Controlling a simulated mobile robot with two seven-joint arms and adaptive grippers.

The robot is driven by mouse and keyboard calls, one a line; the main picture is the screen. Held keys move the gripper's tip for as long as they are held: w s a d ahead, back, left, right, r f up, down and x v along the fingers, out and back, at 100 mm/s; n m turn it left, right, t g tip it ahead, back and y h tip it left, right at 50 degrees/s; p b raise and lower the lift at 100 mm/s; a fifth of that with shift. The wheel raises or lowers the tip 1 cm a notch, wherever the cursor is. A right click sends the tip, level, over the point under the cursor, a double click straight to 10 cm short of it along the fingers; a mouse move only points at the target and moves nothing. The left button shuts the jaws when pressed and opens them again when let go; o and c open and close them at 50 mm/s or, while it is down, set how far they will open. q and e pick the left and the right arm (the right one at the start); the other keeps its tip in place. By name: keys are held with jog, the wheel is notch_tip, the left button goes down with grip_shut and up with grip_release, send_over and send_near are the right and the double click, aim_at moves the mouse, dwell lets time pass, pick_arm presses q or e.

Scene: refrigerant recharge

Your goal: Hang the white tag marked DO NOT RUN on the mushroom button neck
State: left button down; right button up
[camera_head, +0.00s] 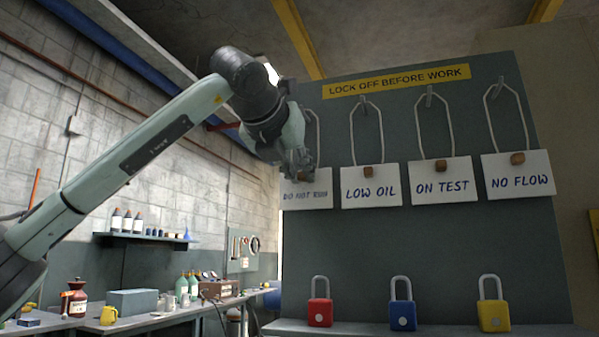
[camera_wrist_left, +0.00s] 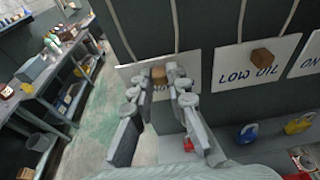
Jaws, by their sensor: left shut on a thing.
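The white DO NOT RUN tag (camera_head: 308,197) hangs by its cord loop at the left end of the grey lock-off board, partly hidden behind my left gripper. My left gripper (camera_head: 300,172) is at the tag's top edge. In the left wrist view the fingers (camera_wrist_left: 160,88) are shut on the small brown block (camera_wrist_left: 158,74) on the tag (camera_wrist_left: 140,76), with its lettering mostly covered. The tag's cord (camera_head: 315,130) still runs up to its hook. The mushroom button is not seen in these views. My right gripper is not in view.
Tags LOW OIL (camera_head: 371,187), ON TEST (camera_head: 443,182) and NO FLOW (camera_head: 518,175) hang to the right on the board (camera_head: 450,240). Red (camera_head: 320,312), blue (camera_head: 403,315) and yellow (camera_head: 494,315) padlocks stand below. A cluttered workbench (camera_head: 180,318) lies left, with open floor (camera_wrist_left: 100,105) beside it.

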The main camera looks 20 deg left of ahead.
pick_arm(q)
notch_tip(320, 180, up, 3)
dwell(0.6)
jog(key=s+b, duration=0.3)
jog(key=s, duration=0.5)
jog(key=shift+s+a, duration=0.15)
jog(key=shift+s, duration=0.15)
dwell(0.5)
dwell(0.4)
